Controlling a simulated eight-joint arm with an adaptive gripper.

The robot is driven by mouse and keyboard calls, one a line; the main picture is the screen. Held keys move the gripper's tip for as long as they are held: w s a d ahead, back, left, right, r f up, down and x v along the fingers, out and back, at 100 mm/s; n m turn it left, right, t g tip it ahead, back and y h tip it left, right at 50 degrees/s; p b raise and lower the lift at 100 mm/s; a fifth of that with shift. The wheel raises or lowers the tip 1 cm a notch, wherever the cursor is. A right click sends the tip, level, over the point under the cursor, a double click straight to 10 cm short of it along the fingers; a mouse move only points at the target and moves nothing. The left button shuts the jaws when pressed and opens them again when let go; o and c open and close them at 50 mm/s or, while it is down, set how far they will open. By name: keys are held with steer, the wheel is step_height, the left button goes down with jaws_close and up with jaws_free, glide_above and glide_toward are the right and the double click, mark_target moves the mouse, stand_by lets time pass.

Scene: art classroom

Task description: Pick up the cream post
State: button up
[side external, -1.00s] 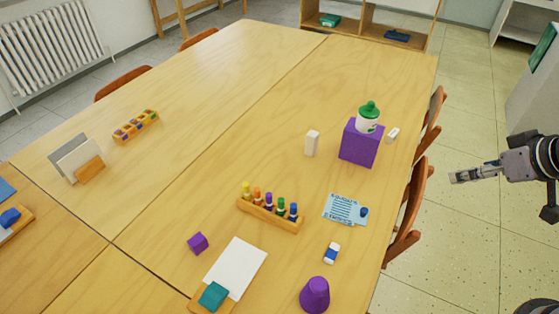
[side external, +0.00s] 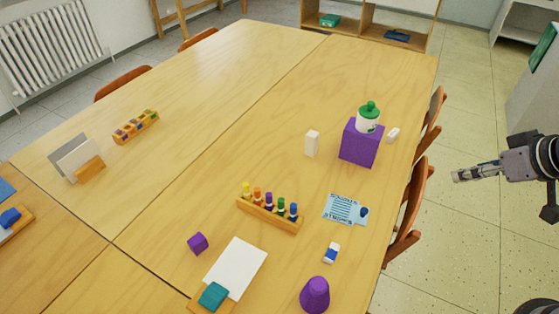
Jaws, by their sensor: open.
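The cream post (side external: 312,143) is a small upright block on the wooden table, left of a purple box. It stands clear, with nothing touching it that I can see. My gripper (side external: 456,176) is at the right of the view, off the table's right side beyond the chairs. It points left toward the table and is empty. It is well apart from the post, with the purple box and the chairs between them in the picture.
The purple box (side external: 359,143) carries a green-capped white bottle (side external: 368,119). A small white piece (side external: 393,135) lies beside it. A rack of coloured markers (side external: 269,213), a blue card (side external: 345,209), a purple cone (side external: 315,295) and a purple cube (side external: 198,243) are nearer. Chairs (side external: 409,213) line the right edge.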

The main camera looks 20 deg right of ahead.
steer(key=w+a+r+n, duration=0.2)
steer(key=w+a+r, duration=0.15)
steer(key=w, duration=0.55)
steer(key=n+g+y, duration=0.3)
steer(key=n+g, duration=0.1)
steer(key=n, duration=0.2)
glide_above(314, 134)
steer(key=s+d, duration=0.3)
step_height(314, 134, down, 12)
steer(key=f, duration=0.1)
steer(key=shift+x, duration=5.6)
steer(key=shift+w+a+r, duration=0.1)
steer(key=shift+a+r, duration=0.05)
jaws_close()
